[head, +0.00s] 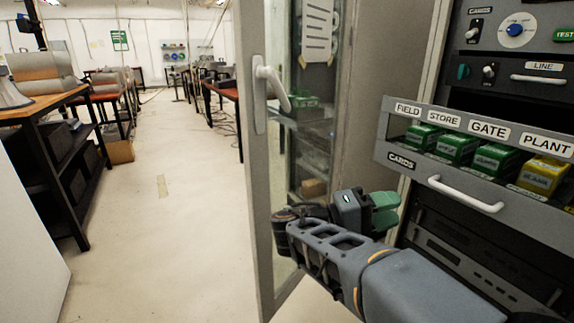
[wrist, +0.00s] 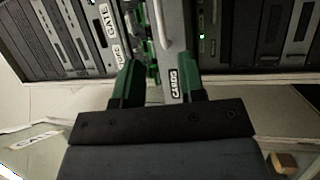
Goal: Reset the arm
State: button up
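My gripper (head: 388,209) hangs in front of the rack, left of and below the card drawer (head: 400,150). Its two green fingers (wrist: 158,72) stand apart in the wrist view, with nothing seen held between them. The drawer is pulled out, with a white handle (head: 465,194) that also shows ahead of the fingers in the wrist view (wrist: 172,25). The drawer's CARDS label (wrist: 174,82) shows beyond the fingers.
The drawer holds green cards (head: 459,148) and a yellow card (head: 541,175) under FIELD, STORE, GATE and PLANT labels. A glass cabinet door (head: 254,170) with a white handle (head: 270,85) stands open beside my arm. Benches (head: 45,105) line the left; the aisle floor (head: 165,220) is clear.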

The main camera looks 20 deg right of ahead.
jog(key=a+r+n+t+y+p, duration=0.1)
jog(key=a+r+t+y+p, duration=0.2)
jog(key=y+p, duration=0.7)
jog(key=s+a+r+n+t+y+p, duration=0.1)
jog(key=a+r+y+p, duration=0.7)
jog(key=p, duration=1.4)
jog(key=a+n+t+y, duration=0.1)
jog(key=a+t+y, duration=0.1)
jog(key=shift+s+r+t, duration=0.15)
jog(key=shift+r+t, duration=0.15)
jog(key=shift+t, duration=0.1)
jog(key=shift+a, duration=0.1)
